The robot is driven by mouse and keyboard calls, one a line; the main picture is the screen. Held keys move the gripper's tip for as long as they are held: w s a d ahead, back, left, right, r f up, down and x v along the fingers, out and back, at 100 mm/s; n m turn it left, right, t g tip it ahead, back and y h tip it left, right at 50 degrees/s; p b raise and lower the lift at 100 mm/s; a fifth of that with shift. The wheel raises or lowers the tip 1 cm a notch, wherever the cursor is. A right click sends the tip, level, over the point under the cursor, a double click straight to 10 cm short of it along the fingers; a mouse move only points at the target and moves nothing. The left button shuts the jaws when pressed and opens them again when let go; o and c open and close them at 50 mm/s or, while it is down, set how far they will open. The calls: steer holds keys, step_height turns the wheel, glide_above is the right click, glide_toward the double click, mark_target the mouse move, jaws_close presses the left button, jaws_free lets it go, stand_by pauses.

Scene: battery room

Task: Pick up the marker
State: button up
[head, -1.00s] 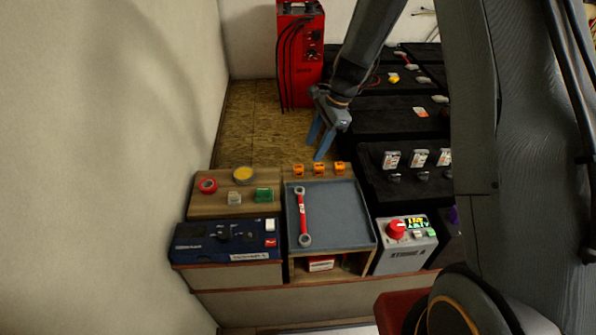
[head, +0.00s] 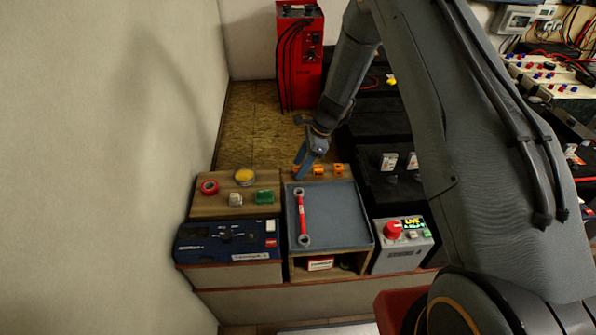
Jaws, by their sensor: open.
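I cannot pick out a marker in the head view. My gripper (head: 300,174), with blue fingers, points down at the back left of the grey tray (head: 335,215), near a row of small orange pieces (head: 318,170). It is open, and I see nothing held between its fingers. It covers the spot at the left end of that row. Whether the fingers touch anything there is too small to tell.
A red-handled wrench (head: 301,215) lies in the tray. Left of it, a wooden shelf top (head: 212,210) holds a red tape roll (head: 209,187), a yellow-topped round tin (head: 244,177) and a green piece (head: 265,196). A grey box with a red knob (head: 393,230) stands right.

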steer(key=shift+f, duration=0.2)
steer(key=c, duration=1.1)
